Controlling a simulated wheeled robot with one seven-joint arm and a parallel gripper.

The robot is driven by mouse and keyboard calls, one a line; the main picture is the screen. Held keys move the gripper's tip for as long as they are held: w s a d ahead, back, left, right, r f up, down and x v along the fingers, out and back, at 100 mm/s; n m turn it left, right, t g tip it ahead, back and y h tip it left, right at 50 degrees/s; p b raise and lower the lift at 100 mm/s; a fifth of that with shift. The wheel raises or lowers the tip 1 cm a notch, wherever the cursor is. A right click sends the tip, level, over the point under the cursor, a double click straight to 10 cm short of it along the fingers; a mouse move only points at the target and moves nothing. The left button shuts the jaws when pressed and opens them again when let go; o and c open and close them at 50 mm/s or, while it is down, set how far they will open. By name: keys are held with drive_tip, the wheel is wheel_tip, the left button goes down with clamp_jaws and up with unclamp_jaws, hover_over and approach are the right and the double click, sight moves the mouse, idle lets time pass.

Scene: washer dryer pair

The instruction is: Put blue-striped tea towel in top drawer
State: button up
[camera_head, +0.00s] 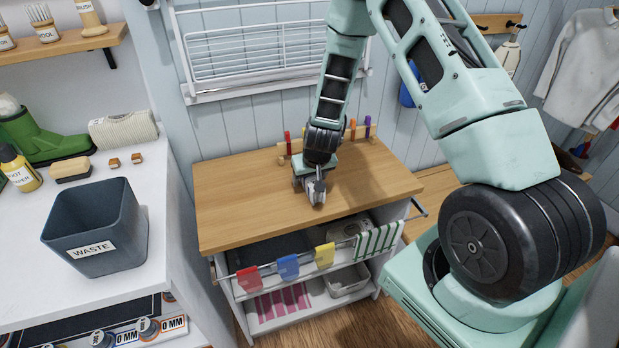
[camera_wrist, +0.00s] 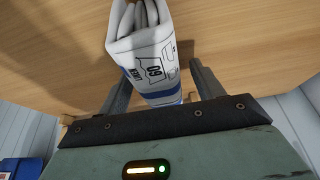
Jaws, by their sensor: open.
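A folded white item with blue bands and dark printed marks (camera_wrist: 150,55), which looks like the blue-striped tea towel, is over the wooden top in the wrist view. My gripper (camera_wrist: 160,85) is open, with one finger on each side of it; the left finger is close to it and a gap shows at the right finger. In the head view my gripper (camera_head: 316,192) points down at the middle of the wooden worktop (camera_head: 235,205) and mostly hides the item. I cannot make out a top drawer; the front below the worktop shows open shelves.
A front rail carries red (camera_head: 249,279), blue (camera_head: 287,266) and yellow (camera_head: 325,256) cloths and a green-striped cloth (camera_head: 378,241). A pink-striped cloth (camera_head: 280,303) lies on the lower shelf. Coloured pegs (camera_head: 353,130) stand at the worktop's back. A waste bin (camera_head: 100,225) stands left.

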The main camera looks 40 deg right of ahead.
drive_tip(key=shift+w+f, duration=0.15)
drive_tip(key=shift+f, duration=0.2)
drive_tip(key=c, duration=1.2)
drive_tip(key=shift+r, duration=0.15)
